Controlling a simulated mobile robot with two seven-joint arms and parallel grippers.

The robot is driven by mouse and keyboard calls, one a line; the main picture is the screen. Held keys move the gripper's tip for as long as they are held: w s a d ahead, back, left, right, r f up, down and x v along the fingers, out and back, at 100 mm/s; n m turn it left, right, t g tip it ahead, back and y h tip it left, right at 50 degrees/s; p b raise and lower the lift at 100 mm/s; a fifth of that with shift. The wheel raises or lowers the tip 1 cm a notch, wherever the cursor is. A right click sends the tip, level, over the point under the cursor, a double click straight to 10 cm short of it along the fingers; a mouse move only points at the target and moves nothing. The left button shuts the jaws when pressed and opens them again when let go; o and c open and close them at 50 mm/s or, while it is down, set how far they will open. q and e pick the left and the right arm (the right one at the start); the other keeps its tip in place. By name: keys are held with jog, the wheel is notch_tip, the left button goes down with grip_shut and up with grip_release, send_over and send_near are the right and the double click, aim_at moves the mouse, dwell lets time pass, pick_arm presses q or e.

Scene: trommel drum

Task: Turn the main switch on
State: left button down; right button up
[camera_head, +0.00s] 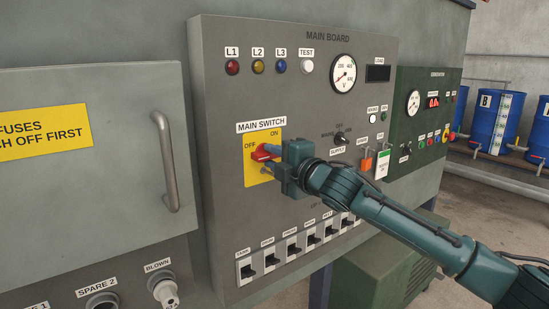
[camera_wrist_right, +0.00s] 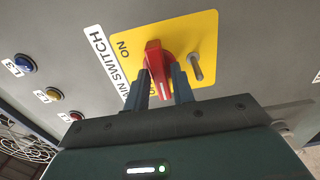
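The main switch is a red rotary handle (camera_head: 262,154) on a yellow plate (camera_head: 262,175) on the grey main board. ON is printed at the plate's top and OFF at its left. The handle points toward the OFF side. My right gripper (camera_head: 272,157) is at the handle. In the right wrist view, the red handle (camera_wrist_right: 157,66) lies between the two fingers of my right gripper (camera_wrist_right: 162,84), one on each side. Whether both fingers press on it is unclear. My left gripper is in neither view.
A grey pin (camera_wrist_right: 195,67) stands on the plate beside the handle. A row of black breakers (camera_head: 292,249) is below. A cabinet door with a bar handle (camera_head: 165,160) is at the left. The green generator panel (camera_head: 425,120) is at the right.

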jog(key=shift+c, duration=0.2)
grip_shut()
